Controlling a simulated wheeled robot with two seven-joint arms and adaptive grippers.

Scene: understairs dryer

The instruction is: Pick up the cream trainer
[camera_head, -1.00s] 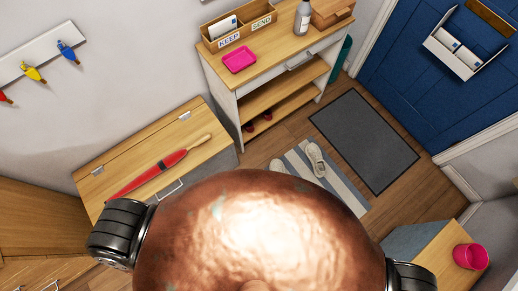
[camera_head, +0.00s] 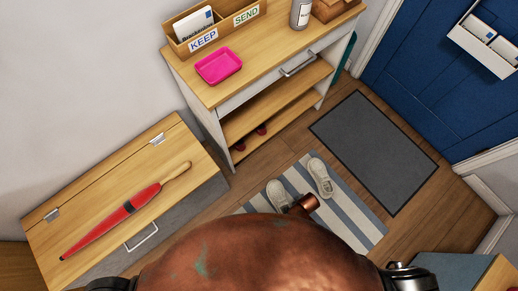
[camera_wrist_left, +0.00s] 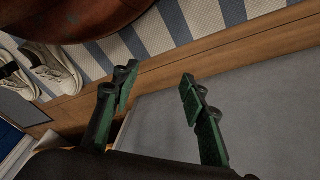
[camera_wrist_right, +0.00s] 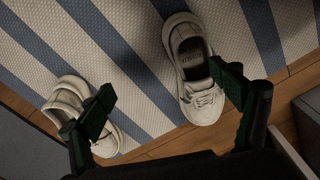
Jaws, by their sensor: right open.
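A pair of cream trainers lies on the blue-and-white striped mat (camera_head: 352,212). In the head view one trainer (camera_head: 320,176) is on the right and the other trainer (camera_head: 278,193) is partly hidden by my copper-coloured body. In the right wrist view my right gripper (camera_wrist_right: 170,98) is open and empty. The right-hand trainer (camera_wrist_right: 193,62) shows between its fingers, close to the right finger; the left finger overlaps the left-hand trainer (camera_wrist_right: 70,100). My left gripper (camera_wrist_left: 158,92) is open and empty, with the trainers (camera_wrist_left: 52,66) at the left of its view.
A wooden-topped bench (camera_head: 85,200) with a red umbrella (camera_head: 110,220) stands at the left. A shelf unit (camera_head: 270,62) stands behind the mat. A dark grey doormat (camera_head: 375,150) lies by the blue door (camera_head: 420,50). Bare floor surrounds the mats.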

